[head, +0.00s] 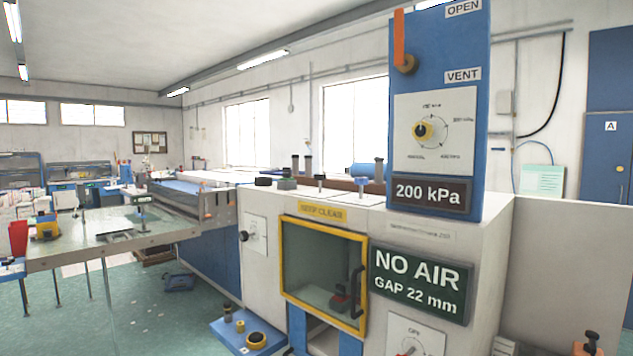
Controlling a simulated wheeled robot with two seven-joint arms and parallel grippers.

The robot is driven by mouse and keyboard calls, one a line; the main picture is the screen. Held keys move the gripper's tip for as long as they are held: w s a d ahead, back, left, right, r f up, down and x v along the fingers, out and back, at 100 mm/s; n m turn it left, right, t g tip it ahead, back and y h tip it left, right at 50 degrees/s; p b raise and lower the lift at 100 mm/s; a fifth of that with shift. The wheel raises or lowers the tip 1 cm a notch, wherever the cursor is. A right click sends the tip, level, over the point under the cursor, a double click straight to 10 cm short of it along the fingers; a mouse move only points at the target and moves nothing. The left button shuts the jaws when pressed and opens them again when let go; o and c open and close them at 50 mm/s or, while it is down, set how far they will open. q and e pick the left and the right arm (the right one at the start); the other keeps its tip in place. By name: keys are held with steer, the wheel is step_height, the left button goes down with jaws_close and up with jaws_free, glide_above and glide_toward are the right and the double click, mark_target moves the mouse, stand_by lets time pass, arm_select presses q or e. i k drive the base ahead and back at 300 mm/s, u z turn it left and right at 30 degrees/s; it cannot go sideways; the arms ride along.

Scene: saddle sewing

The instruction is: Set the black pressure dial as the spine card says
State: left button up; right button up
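The pressure dial (424,131) is a dark knob with a brass-yellow centre on a white scale plate (458,105), on the front of a tall blue column (440,40). Small labels ring it, too small to read surely; its pointer setting is not clear. Below it a dark display (432,194) reads 200 kPa. No spine card can be made out for certain. Neither of my grippers is in view.
An orange lever (399,38) is above, beside OPEN and VENT labels. A green sign (418,282) reads NO AIR, GAP 22 mm. A yellow-framed window (322,272), a left-side knob (249,236) and a lower dial (411,346) are on the white cabinet.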

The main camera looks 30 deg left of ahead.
mark_target(319, 177)
steer(key=u, duration=0.3)
steer(key=k, duration=0.1)
steer(key=z, duration=0.65)
steer(key=i, duration=1.05)
steer(key=u, duration=0.85)
